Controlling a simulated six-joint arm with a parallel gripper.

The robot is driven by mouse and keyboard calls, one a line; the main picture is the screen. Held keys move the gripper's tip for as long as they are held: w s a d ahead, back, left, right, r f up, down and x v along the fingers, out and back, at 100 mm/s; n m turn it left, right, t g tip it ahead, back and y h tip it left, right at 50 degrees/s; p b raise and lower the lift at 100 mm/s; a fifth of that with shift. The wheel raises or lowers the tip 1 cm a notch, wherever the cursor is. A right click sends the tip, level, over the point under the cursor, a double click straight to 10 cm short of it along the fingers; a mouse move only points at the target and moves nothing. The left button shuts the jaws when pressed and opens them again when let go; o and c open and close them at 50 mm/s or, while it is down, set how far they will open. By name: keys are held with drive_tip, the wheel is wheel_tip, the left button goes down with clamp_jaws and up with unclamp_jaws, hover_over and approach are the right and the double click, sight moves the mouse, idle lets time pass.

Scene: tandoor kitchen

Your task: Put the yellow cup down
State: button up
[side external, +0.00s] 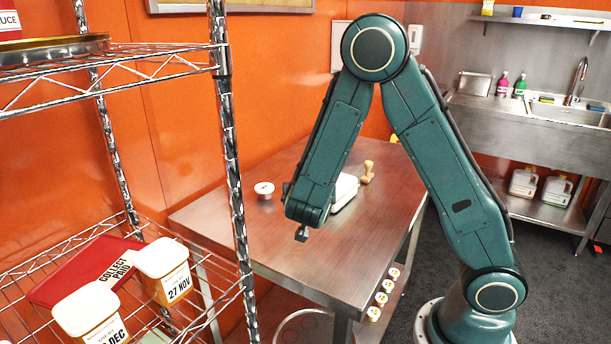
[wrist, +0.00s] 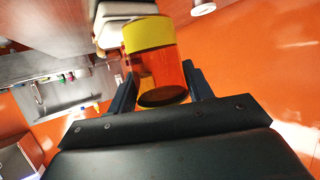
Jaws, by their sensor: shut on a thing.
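In the wrist view a cup (wrist: 155,75) with a yellow band and a see-through, orange-looking body sits between the two dark fingers of my gripper (wrist: 162,88). My gripper is shut on it. In the side external view my gripper (side external: 302,233) is low over the steel table (side external: 275,245), below my teal forearm. The cup cannot be made out in that view. Whether it touches the table cannot be told.
A small white round item (side external: 264,189), a white box-like item (side external: 345,190) and a wooden stamp-like item (side external: 367,172) are on the table. A wire rack (side external: 232,170) with labelled tubs stands at left. The table's front looks clear. A sink (side external: 560,112) is at back right.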

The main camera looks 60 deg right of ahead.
drive_tip(key=s+d+r+m+g+h, duration=0.2)
drive_tip(key=s+d+r+m+g, duration=0.1)
drive_tip(key=s+r+m+g, duration=0.65)
wheel_tip(320, 180, down, 14)
drive_tip(key=s+n+t, duration=0.1)
drive_tip(key=n, duration=0.1)
drive_tip(key=shift+s+d+f+t, duration=0.15)
drive_tip(key=shift+s+f+t, duration=0.1)
drive_tip(key=shift+s+t, duration=0.15)
idle(0.5)
drive_tip(key=shift+n, duration=0.25)
drive_tip(key=shift+f, duration=1.9)
drive_tip(key=o, duration=1)
drive_tip(key=shift+f, duration=0.1)
